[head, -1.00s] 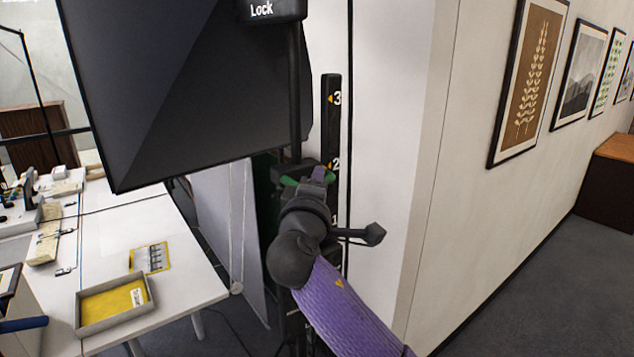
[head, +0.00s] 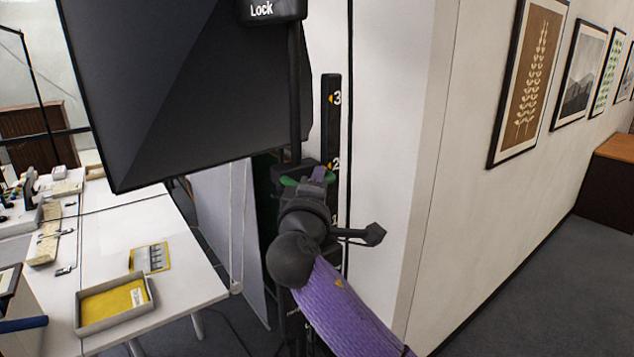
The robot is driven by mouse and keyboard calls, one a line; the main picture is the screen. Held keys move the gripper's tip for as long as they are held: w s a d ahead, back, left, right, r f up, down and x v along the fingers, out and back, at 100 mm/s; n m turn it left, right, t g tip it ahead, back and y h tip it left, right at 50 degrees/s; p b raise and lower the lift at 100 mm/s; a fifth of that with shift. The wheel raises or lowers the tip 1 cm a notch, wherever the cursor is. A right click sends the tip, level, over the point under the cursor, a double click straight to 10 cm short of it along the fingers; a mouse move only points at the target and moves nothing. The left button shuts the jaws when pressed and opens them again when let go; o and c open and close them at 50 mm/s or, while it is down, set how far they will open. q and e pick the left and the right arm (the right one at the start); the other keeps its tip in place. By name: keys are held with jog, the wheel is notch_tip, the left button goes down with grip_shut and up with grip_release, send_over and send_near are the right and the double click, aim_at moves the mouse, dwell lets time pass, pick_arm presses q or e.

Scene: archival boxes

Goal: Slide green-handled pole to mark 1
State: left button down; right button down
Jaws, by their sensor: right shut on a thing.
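The green handle (head: 289,181) of the black pole (head: 295,110) shows just beyond my right gripper (head: 312,178). My right gripper is shut on it, and my wrist hides much of the handle. The upright scale (head: 331,120) beside the pole carries marks 3, 2 and, partly covered by my wrist, 1. The handle is a little below mark 2. A black block labelled "Lock" (head: 270,10) sits at the top of the pole, beside a large dark panel (head: 190,90). My left gripper is not in view.
A white table (head: 190,265) at the left holds a grey tray (head: 115,322) with a yellow sheet, and a yellow folder (head: 150,258). A white wall (head: 450,170) with framed pictures stands close on the right. Grey floor (head: 560,270) is clear at the lower right.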

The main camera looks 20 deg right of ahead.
notch_tip(320, 180, down, 13)
jog(key=b, duration=1)
jog(key=shift+r, duration=0.1)
jog(key=c, duration=0.6)
grip_release()
jog(key=shift+r, duration=0.15)
